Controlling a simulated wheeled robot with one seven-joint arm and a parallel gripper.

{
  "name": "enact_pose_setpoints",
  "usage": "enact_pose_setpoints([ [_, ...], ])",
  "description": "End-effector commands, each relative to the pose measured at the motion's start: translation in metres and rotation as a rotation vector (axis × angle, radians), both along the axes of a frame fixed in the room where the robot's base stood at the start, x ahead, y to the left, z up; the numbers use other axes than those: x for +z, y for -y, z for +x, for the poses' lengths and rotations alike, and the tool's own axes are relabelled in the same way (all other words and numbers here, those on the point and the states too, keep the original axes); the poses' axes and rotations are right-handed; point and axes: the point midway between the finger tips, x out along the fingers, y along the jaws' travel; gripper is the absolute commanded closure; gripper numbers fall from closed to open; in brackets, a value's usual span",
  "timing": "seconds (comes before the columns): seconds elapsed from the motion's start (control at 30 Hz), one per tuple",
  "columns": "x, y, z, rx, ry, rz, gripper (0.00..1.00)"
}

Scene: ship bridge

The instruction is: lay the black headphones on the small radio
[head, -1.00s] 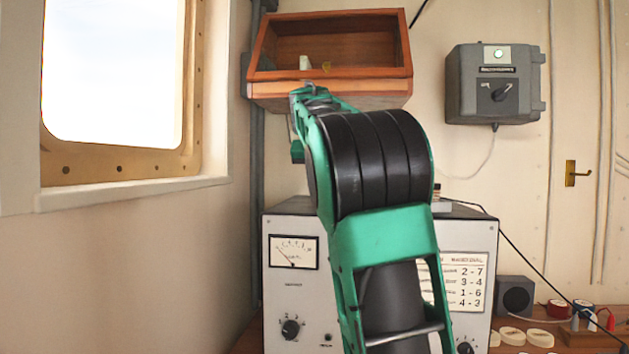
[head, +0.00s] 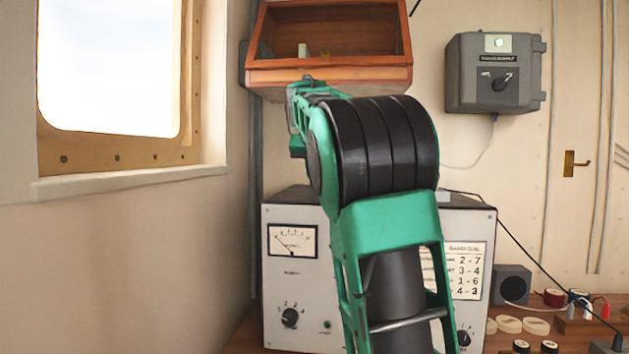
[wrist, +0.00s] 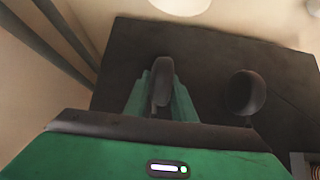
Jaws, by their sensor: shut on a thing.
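The black headphones (wrist: 246,92) show in the wrist view as two dark rounded ear cups. My gripper (wrist: 161,92) is shut on the headphones at the left cup, which sits between the green fingers; the other cup is free at the right. They are over a dark flat top, and I cannot tell the gap beneath. A light, ribbed corner (wrist: 311,165) at the wrist view's lower right may be the same item. My arm hides the headphones from the head view.
The white-fronted cabinet (head: 291,262) with a dark top stands on the wooden desk. An open wooden wall box (head: 330,77) hangs above, close to my arm. A grey switch box (head: 495,73) is on the wall. A small dark speaker (head: 511,285) stands at right.

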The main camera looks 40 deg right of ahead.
Motion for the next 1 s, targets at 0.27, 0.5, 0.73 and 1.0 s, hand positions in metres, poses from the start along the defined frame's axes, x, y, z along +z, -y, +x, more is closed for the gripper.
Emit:
enact_pose_setpoints([
  [0.27,-0.001,0.0,0.0,0.001,0.001,0.0,0.55],
  [0.5,-0.001,-0.002,0.0,0.001,-0.001,0.001,0.55],
  [0.73,0.008,-0.009,-0.003,0.004,0.0,0.0,0.55],
  [1.0,0.025,-0.021,-0.012,0.008,-0.003,-0.002,0.55],
])
